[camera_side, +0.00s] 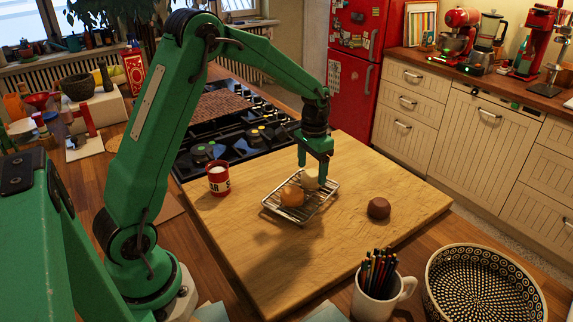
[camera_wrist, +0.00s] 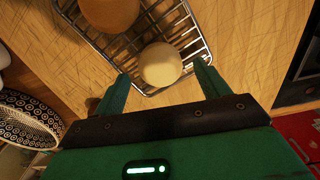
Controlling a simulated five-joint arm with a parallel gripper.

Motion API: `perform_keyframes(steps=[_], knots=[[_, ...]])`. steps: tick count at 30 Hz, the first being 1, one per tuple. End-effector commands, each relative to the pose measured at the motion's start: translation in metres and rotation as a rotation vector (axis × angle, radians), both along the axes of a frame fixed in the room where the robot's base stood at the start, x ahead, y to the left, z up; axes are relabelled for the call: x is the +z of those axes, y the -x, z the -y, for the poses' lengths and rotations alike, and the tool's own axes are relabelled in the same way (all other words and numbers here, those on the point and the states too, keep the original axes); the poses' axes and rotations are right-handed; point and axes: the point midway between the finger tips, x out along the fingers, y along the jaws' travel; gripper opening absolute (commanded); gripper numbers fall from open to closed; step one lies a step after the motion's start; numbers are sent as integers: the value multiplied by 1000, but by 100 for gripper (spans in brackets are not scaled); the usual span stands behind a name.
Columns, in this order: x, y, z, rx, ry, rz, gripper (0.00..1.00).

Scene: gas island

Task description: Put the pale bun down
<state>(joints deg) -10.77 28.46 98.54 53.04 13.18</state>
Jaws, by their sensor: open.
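The pale bun (camera_side: 309,179) sits on the wire rack (camera_side: 271,209) at its far right end, beside an orange-brown bun (camera_side: 292,195). My gripper (camera_side: 316,180) is right over the pale bun, pointing down. In the wrist view the pale bun (camera_wrist: 160,65) lies on the rack's wires, just beyond and between the two open fingertips (camera_wrist: 163,82). There is space between each finger and the bun. The orange-brown bun (camera_wrist: 110,12) is cut off by the top edge there.
A dark brown bun (camera_side: 378,208) lies on the wooden board (camera_side: 300,265) right of the rack. A red mug (camera_side: 218,180) stands left of the rack, near the gas hob (camera_side: 235,130). A pencil mug (camera_side: 378,290) and patterned bowl (camera_side: 483,285) stand in front. The board's front is clear.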

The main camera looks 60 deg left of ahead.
Motion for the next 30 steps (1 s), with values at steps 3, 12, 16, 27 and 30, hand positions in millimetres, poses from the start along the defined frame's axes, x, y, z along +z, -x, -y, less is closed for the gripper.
perform_keyframes(steps=[3,12,16,27,30], knots=[[20,-1,0,0,-1,5,74],[68,-1,0,0,-1,4,74],[83,-1,0,0,-1,4,74],[96,0,0,0,0,0,74],[96,0,0,0,0,0,74]])
